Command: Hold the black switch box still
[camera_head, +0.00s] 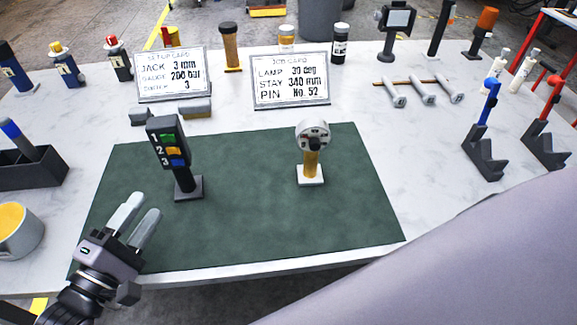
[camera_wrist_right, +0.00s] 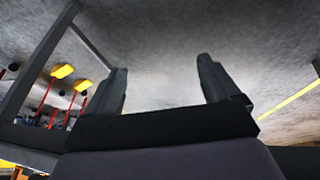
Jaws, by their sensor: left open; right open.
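The black switch box (camera_head: 167,143) stands upright on a dark post and base on the green mat (camera_head: 245,225), left of the mat's middle. Its face has green, orange and blue switches numbered 1, 2 and 3. My left gripper (camera_head: 140,218) is open and empty over the mat's front left corner, in front of the box and to its left, apart from it. My right gripper (camera_wrist_right: 162,85) is open and empty in the right wrist view, with only floor between its fingers. In the head view a large grey part covers the lower right.
A round dial on a yellow post (camera_head: 311,165) stands right of the box. Two cards, a setup card (camera_head: 171,75) and a job card (camera_head: 290,77), stand behind the mat. A mug (camera_head: 18,232) and dark bin (camera_head: 32,168) are at the left. The mat's front middle is clear.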

